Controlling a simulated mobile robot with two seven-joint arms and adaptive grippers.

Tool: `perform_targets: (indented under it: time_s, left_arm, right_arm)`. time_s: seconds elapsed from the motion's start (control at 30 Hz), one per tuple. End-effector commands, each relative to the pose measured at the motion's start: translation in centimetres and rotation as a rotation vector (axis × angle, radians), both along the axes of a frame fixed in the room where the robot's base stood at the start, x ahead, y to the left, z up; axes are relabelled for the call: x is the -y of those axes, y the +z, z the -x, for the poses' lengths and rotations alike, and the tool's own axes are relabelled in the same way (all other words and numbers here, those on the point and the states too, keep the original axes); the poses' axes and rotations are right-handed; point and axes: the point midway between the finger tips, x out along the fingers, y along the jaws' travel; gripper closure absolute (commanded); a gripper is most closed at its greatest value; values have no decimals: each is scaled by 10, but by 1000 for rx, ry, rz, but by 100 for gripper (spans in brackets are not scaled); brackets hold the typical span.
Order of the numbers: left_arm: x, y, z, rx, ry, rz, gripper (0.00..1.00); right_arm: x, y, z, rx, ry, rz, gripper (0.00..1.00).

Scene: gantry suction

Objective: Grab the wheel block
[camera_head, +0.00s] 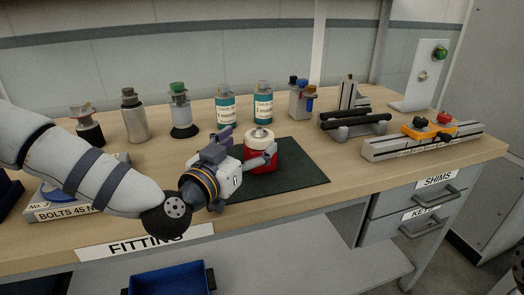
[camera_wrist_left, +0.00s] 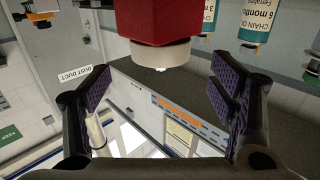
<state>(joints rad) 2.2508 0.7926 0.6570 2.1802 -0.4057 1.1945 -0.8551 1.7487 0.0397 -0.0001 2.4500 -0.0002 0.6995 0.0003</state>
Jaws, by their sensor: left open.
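The wheel block, a red block (camera_head: 262,158) with a cream wheel (camera_head: 261,134) on top, stands on the dark mat (camera_head: 305,180). My left gripper (camera_head: 247,147) is open and close beside the block, in front of it and to its left, with one finger overlapping part of it in the head view. In the left wrist view the red block (camera_wrist_left: 160,18) and its cream wheel (camera_wrist_left: 161,52) show at the top, between the two spread fingers of the left gripper (camera_wrist_left: 160,86). Nothing is held.
Two teal-labelled cans (camera_head: 225,106) (camera_head: 263,104) stand behind the mat. Several small bottles and fixtures line the back of the wooden bench (camera_head: 350,182). A rail with orange parts (camera_head: 428,130) lies at the right. A label box (camera_head: 62,211) lies left, behind my arm. The mat's right part is clear.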

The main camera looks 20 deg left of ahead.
Motion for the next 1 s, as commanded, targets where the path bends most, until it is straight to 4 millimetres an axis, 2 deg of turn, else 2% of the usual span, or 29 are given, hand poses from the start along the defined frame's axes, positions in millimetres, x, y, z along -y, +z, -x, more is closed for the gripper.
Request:
perform_targets:
  time_s: [0.2,0.3,0.53,0.57,0.87,0.9,1.0]
  left_arm:
    - [7,0,-38,-1,1,2,22]
    - [10,1,-51,-2,0,1,22]
    - [10,4,-54,2,0,1,22]
    - [10,4,-54,2,0,1,27]
    - [10,4,-54,2,0,1,95]
    - [10,4,-54,2,0,1,100]
    - [10,6,-54,8,0,2,100]
  right_arm:
    - [0,-6,6,-19,1,0,60]
    - [0,-8,8,-27,1,1,60]
    - [0,-8,7,-25,1,1,60]
    - [0,-8,7,-25,1,1,60]
    - [0,-8,7,-25,1,1,60]
    - [0,-8,7,-25,1,1,60]
    - [0,-8,7,-25,1,1,60]
